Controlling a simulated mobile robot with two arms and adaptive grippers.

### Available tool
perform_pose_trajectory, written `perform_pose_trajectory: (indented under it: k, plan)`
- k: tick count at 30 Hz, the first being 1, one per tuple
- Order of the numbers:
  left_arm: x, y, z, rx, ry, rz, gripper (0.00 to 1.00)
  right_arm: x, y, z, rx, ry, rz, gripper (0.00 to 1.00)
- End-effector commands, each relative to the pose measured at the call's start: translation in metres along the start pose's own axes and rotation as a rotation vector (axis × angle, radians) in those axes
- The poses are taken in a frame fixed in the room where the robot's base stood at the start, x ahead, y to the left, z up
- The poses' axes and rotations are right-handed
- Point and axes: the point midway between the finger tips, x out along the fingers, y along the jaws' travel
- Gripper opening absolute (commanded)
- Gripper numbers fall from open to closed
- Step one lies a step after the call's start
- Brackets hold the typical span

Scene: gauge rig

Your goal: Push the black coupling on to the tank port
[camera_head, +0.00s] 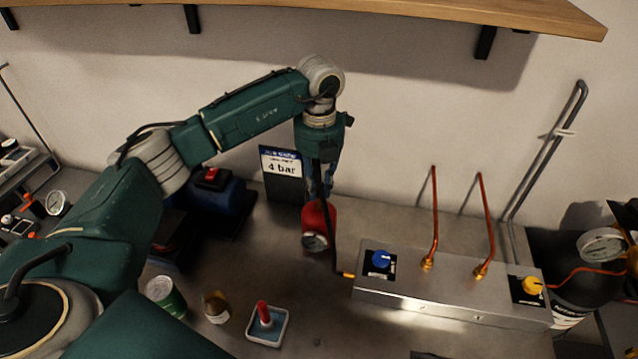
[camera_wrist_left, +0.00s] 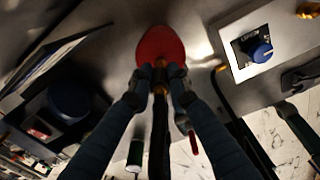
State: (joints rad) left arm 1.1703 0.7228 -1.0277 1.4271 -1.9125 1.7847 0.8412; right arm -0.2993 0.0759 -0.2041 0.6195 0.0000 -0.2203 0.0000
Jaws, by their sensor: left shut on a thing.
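A small red tank (camera_head: 319,216) with a round gauge (camera_head: 315,242) stands below my left gripper (camera_head: 319,190). Its red top also shows in the wrist view (camera_wrist_left: 160,44). My left gripper (camera_wrist_left: 162,75) points down, with its fingers shut on the end of a black hose (camera_wrist_left: 159,140), just over the tank. A brass-coloured piece (camera_wrist_left: 160,88) shows between the fingers. The black coupling is mostly hidden by the fingers; I cannot tell whether it touches the tank port. The hose runs down to a brass fitting (camera_head: 346,275) on the metal manifold (camera_head: 450,303).
The manifold carries a blue knob (camera_head: 381,259), a yellow knob (camera_head: 532,285) and upright copper pipes (camera_head: 434,215). A "4 bar" sign (camera_head: 282,168) stands behind the tank. A tray (camera_head: 268,335), an amber bottle (camera_head: 215,308) and a green can (camera_head: 165,296) stand in front.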

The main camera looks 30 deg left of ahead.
Motion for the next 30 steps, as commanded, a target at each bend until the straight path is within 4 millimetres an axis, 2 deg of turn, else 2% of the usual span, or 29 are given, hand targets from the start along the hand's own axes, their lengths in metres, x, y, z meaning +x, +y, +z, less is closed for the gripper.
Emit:
perform_pose_trajectory:
  k: [4, 30]
  plan:
    - [0.0059, 0.0002, 0.0001, 0.000, 0.000, 0.000, 0.00, 0.0042, 0.0042, 0.0010, 0.001, 0.000, 0.005, 0.40]
    - [0.0057, -0.0001, -0.0001, 0.000, 0.000, 0.000, 0.00, 0.0055, 0.0063, 0.0015, 0.002, 0.000, 0.007, 0.40]
